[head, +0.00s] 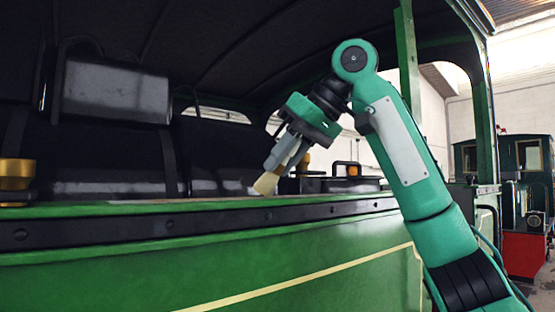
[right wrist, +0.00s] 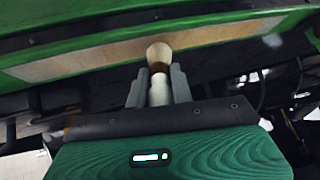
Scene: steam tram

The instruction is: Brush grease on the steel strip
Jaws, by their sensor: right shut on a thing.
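My right gripper (head: 286,152) is shut on a brush (head: 266,184) with pale bristles, which points down and to the left over the green ledge. In the right wrist view the gripper (right wrist: 158,82) holds the brush's pale handle between its grey fingers, and the bristles (right wrist: 159,52) point away from it. A flat, tan-brown strip (right wrist: 90,60), apparently the steel strip, lies along the green ledge. The bristle tip overlaps the strip's near edge in that view; I cannot tell whether it touches. No grease is clearly visible on the strip. My left gripper is not in view.
A brass-coloured pot (head: 15,178) stands at the far left of the ledge. A black object with an orange part (head: 352,170) is behind the right end. A green post (head: 408,75) rises beyond my arm. The ledge between pot and brush looks clear.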

